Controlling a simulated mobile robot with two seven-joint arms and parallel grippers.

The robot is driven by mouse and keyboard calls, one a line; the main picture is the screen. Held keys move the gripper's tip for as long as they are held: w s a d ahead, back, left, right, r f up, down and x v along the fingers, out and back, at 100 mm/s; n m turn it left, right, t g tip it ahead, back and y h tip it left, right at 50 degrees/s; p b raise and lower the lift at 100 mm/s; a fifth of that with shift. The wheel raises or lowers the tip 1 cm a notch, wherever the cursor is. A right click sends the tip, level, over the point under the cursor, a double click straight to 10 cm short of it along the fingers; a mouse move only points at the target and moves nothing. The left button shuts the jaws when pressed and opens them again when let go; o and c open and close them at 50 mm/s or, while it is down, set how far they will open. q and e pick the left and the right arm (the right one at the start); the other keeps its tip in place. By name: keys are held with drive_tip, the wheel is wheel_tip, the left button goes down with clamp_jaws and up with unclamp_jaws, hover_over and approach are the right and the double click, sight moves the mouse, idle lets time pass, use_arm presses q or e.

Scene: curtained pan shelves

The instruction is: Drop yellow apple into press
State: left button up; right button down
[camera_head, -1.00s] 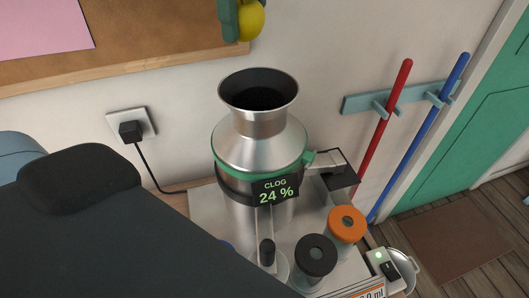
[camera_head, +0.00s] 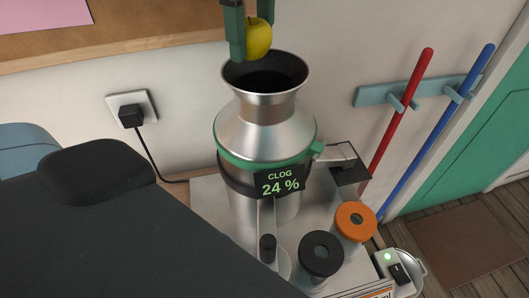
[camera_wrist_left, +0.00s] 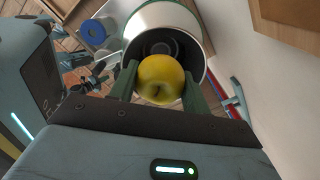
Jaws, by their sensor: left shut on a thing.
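The yellow apple (camera_head: 258,38) is held between the green fingers of my left gripper (camera_head: 250,32), above the press's open funnel. In the left wrist view the apple (camera_wrist_left: 161,79) sits between both fingers, with the dark funnel mouth (camera_wrist_left: 157,42) behind it. The press (camera_head: 262,135) is a steel body with a flared top, a green ring and a display reading "CLOG 24 %". The apple is apart from the rim, near its back edge in the head view. My right gripper is not in view.
A black-lidded jar (camera_head: 320,254) and an orange-lidded jar (camera_head: 355,221) stand in front of the press. A switch box with a green light (camera_head: 394,268) is at the right. Red (camera_head: 397,115) and blue (camera_head: 440,130) handles hang on a wall rack. A socket with a black plug (camera_head: 131,115) is at left.

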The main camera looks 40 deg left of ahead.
use_arm(q)
drive_tip(key=o, duration=1.1)
drive_tip(key=shift+r, duration=0.1)
wheel_tip(320, 180, up, 8)
drive_tip(key=shift+f, duration=0.15)
